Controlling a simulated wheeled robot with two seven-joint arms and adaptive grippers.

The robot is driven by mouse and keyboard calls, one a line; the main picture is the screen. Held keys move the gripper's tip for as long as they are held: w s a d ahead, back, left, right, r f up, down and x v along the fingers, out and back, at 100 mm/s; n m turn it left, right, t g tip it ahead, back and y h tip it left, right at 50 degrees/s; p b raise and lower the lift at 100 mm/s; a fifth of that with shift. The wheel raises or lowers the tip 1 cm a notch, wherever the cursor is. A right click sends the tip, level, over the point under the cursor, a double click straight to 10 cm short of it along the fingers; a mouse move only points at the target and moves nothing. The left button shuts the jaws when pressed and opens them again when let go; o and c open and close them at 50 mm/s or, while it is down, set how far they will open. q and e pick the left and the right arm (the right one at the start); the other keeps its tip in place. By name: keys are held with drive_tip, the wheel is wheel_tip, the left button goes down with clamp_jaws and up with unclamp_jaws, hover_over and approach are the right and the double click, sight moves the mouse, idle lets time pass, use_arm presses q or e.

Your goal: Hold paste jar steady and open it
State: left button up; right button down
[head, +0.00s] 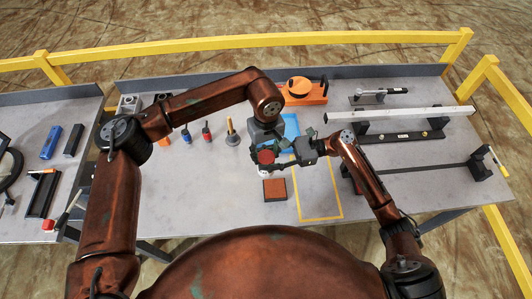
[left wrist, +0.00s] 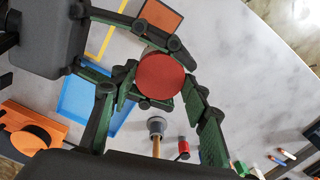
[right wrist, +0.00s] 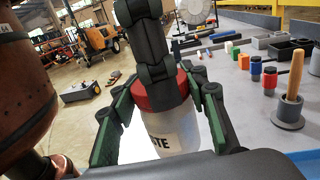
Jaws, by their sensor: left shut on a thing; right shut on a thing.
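The paste jar has a white body and a round red lid (head: 266,157). It is upright between my two grippers near the middle of the bench. My left gripper (head: 265,150) reaches down from above, its fingers around the lid; the lid (left wrist: 160,76) shows from above in the left wrist view. My right gripper (head: 276,161) comes in from the right, shut on the jar. In the right wrist view the white jar body (right wrist: 172,128), with part of a "PASTE" label, sits between its fingers. The left gripper covers part of the lid there. The jar's base is hidden.
An orange-brown square pad (head: 275,189) lies just in front of the jar. A blue tray (head: 292,125) lies behind, beside a yellow outline (head: 320,218). A wooden-handled tool (head: 230,130) and small bottles (head: 206,133) stand left. A long bar (head: 400,121) lies at right.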

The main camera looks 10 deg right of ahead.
use_arm(q)
drive_tip(key=o, duration=1.3)
drive_tip(key=shift+r, duration=0.1)
